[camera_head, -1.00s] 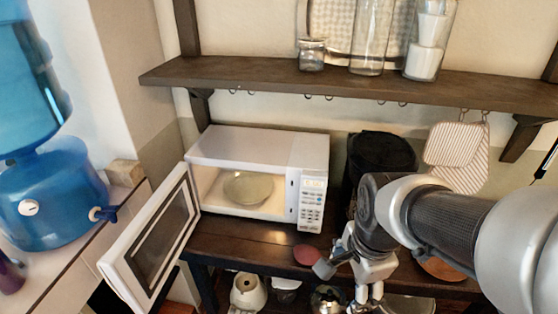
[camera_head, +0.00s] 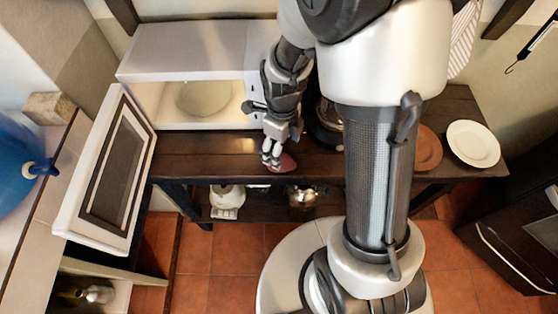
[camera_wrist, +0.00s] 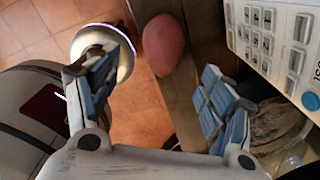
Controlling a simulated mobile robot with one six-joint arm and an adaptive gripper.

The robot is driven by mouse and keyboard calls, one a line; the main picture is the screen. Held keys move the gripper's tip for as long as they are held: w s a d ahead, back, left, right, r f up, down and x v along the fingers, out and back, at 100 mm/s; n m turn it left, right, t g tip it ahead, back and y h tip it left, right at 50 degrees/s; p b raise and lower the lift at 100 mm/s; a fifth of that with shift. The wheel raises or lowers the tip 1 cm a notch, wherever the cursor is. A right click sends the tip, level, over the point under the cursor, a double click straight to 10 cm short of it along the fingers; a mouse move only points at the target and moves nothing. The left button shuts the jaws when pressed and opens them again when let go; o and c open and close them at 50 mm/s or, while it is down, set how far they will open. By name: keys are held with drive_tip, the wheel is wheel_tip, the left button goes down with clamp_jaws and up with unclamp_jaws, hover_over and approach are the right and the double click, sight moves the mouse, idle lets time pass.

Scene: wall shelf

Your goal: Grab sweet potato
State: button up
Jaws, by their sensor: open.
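The sweet potato (camera_head: 287,164) is a reddish oval lying at the front edge of the dark wooden table (camera_head: 210,146). In the wrist view the sweet potato (camera_wrist: 163,45) shows whole at the top, beyond the space between the fingers. My gripper (camera_head: 271,160) points down over the table edge, close to the left of the sweet potato in the head view, which it partly covers. My gripper (camera_wrist: 158,80) is open, with its two fingers wide apart and nothing between them. I cannot tell whether a finger touches the sweet potato.
A white microwave (camera_head: 180,48) stands behind on the table, its door (camera_head: 108,180) swung open at left; its button panel (camera_wrist: 275,40) is close to my right finger. A brown plate (camera_head: 428,150) and a white plate (camera_head: 474,143) lie at right. A lower shelf holds a kettle (camera_head: 227,196).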

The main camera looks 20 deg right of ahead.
sight(287, 163)
drive_tip(key=f+b, duration=0.1)
drive_tip(key=f, duration=0.2)
drive_tip(key=f+b, duration=0.1)
drive_tip(key=f, duration=0.1)
drive_tip(key=f+b, duration=0.1)
drive_tip(key=f, duration=0.2)
drive_tip(key=shift+w+a+f, duration=0.1)
drive_tip(key=shift+w+f, duration=0.15)
drive_tip(key=shift+f, duration=0.05)
drive_tip(key=shift+r, duration=0.1)
drive_tip(key=shift+c, duration=0.2)
drive_tip(key=c, duration=1.2)
